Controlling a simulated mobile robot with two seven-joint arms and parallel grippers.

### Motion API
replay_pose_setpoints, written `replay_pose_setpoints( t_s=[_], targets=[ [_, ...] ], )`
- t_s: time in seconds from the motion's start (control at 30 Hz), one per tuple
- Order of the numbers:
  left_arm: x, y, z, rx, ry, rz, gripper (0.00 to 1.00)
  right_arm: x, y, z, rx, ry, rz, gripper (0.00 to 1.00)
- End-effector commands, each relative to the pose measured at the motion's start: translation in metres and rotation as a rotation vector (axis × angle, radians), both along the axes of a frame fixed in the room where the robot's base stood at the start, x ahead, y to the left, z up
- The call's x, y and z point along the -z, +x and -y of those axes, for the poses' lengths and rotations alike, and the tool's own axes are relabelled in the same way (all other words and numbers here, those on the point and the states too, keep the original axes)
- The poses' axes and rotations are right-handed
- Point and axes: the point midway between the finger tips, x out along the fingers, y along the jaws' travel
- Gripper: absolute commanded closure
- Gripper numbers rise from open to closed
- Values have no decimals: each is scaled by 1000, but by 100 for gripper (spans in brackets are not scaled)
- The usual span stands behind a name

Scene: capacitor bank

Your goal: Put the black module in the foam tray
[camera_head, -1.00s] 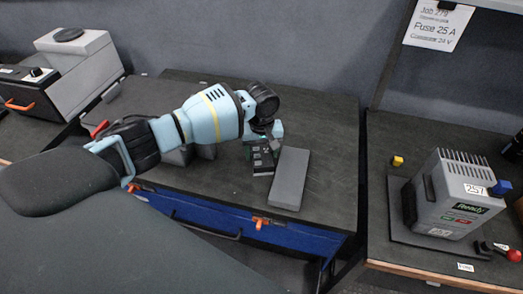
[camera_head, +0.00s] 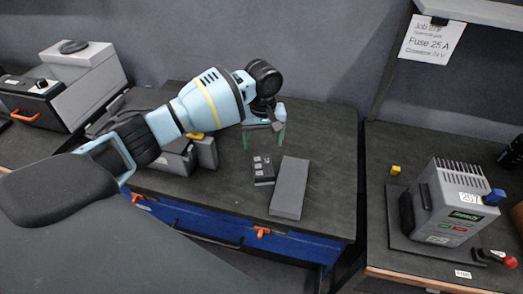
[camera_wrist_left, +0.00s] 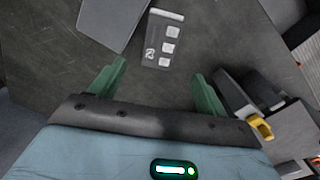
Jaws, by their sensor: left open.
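A small black block with pale squares on its top, which looks like the black module (camera_head: 263,171), lies on the dark bench top. It also shows in the left wrist view (camera_wrist_left: 163,40). A flat grey slab (camera_head: 290,189) lies just right of it; I cannot tell whether this is the foam tray. My left gripper (camera_head: 264,138) is open and empty, above and behind the black block. In the left wrist view its two green fingers (camera_wrist_left: 154,88) are spread wide, with the block beyond them. My right gripper is not in view.
A grey device with a yellow part (camera_head: 205,150) stands left of the block, under my left arm. A grey finned unit (camera_head: 455,200) stands on the right bench with a small yellow cube (camera_head: 396,170). Bare bench top lies right of the slab.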

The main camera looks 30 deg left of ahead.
Motion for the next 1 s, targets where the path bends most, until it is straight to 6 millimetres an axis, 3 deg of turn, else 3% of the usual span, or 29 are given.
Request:
replay_pose_setpoints(
  t_s=[0.2, 0.37, 0.47, 0.57, 0.77, 0.9, 1.0],
  targets=[
    [-23, 0, 0, 1, 0, 0, 24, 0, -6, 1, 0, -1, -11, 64],
    [-26, 0, 0, 0, 0, -1, 24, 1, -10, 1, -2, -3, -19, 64],
    [-26, 1, 0, 4, 1, 5, 35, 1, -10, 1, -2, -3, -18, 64],
    [-25, 12, -2, 38, 19, 68, 35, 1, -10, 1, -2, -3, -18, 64],
    [-37, 75, -12, 279, 165, 425, 35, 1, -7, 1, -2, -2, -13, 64],
    [-69, 122, -14, 538, 363, 715, 35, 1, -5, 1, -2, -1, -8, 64],
    [-100, 146, -8, 741, 540, 897, 35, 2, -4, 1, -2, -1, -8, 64]
  ],
)
